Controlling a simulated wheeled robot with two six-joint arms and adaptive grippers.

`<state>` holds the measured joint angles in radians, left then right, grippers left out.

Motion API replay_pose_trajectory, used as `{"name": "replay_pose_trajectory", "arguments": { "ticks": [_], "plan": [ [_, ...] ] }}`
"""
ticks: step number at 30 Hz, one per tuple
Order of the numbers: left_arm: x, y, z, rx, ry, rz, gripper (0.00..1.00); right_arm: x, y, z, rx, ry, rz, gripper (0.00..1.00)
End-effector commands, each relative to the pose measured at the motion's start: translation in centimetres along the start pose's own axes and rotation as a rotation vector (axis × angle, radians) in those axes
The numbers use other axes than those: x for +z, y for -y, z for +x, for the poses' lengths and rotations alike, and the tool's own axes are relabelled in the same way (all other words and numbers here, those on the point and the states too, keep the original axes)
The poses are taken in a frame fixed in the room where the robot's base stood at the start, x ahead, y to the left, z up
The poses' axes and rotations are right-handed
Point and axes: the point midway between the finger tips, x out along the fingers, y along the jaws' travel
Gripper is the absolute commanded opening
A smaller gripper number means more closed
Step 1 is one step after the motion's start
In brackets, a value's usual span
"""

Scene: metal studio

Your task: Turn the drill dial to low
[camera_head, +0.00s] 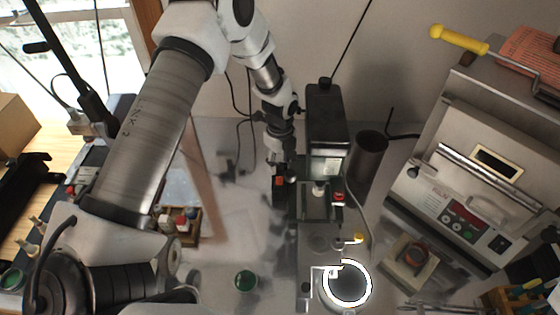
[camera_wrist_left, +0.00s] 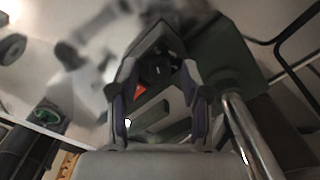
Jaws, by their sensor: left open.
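A black dial (camera_wrist_left: 160,73) sits on the face of a dark control box in the left wrist view, close to an orange-red switch (camera_wrist_left: 140,91). In the head view the dark box (camera_head: 279,199) with the orange-red switch (camera_head: 280,181) stands at the left side of the drill press (camera_head: 326,125). My left gripper (camera_head: 283,162) is above this box. In the left wrist view its two fingers (camera_wrist_left: 161,103) are apart, with the dial and switch seen between them. Touch with the dial cannot be told. The dial's setting is too small to read. My right gripper is not in view.
A dark cylinder (camera_head: 368,158) stands right of the drill press. A steel furnace-like machine (camera_head: 470,185) fills the right side. The grey table left of the box is mostly clear.

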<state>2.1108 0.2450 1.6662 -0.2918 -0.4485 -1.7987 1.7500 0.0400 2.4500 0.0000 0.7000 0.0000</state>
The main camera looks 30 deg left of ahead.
Motion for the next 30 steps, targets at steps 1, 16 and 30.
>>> {"name": "replay_pose_trajectory", "arguments": {
  "ticks": [1, 16, 30],
  "plan": [
    [0.0, 0.1, -0.3, -0.002, 0.0, 0.0, 0.47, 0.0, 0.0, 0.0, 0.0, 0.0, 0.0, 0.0],
    [0.1, 0.1, -10.8, -0.002, 0.0, -0.001, 0.47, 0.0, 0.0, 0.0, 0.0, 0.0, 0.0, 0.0],
    [0.1, 0.0, -11.9, 0.001, -0.001, 0.0, 0.47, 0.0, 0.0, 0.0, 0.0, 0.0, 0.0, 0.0]
  ]
}}
